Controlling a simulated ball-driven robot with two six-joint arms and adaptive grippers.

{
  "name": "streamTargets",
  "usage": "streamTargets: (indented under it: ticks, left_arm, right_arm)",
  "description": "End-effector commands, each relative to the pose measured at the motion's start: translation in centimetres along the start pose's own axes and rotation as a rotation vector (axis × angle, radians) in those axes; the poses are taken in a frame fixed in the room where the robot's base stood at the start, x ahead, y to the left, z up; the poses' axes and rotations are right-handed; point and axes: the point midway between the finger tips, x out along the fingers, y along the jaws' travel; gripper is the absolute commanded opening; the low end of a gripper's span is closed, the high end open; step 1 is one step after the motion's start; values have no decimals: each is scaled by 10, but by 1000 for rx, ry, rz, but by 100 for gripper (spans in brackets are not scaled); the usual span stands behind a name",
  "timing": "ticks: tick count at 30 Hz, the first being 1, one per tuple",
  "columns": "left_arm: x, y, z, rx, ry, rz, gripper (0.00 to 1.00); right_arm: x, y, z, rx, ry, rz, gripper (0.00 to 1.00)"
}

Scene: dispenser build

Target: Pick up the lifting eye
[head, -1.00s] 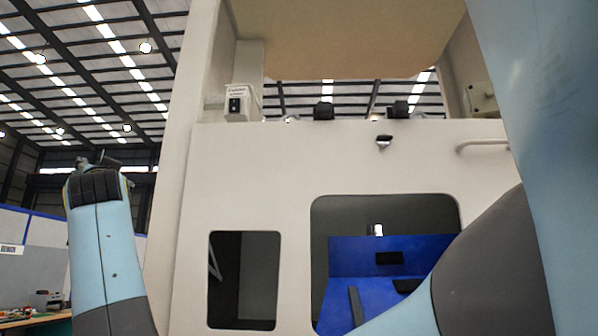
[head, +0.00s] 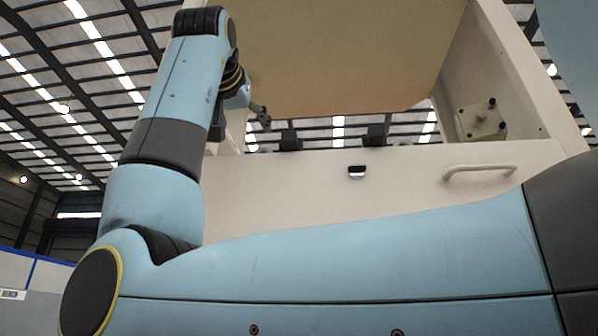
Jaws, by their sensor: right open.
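My right arm crosses the lower picture from the right, bends at the lower left and rises to its wrist at the upper left. My right gripper (head: 262,117) shows small and dark at the end of that wrist, in front of the white machine frame. It is open, and I see nothing between its fingers. I cannot make out the lifting eye; it is either out of view or hidden behind my arm. My left gripper is not in view.
The white machine panel (head: 300,190) stands ahead, with a bar handle (head: 480,169) at the right and a small black-and-white fitting (head: 357,172). Dark blocks (head: 290,140) stand along its top edge. A tan board (head: 350,60) hangs above. My arm covers the panel's lower part.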

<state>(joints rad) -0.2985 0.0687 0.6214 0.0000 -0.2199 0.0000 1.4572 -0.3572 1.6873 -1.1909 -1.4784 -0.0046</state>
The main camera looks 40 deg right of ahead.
Motion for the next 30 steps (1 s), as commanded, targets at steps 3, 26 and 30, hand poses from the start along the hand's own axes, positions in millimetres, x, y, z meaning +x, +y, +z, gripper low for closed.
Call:
streamTargets:
  ticks: [3, 26, 30]
  left_arm:
    - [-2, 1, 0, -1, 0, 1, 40]
    - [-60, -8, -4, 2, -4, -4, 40]
    - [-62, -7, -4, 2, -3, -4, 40]
  right_arm:
    - [-9, 8, 0, -18, -51, 24, 73]
    - [89, 7, 6, -22, -59, 30, 73]
    - [96, 7, 9, -20, -58, 28, 73]
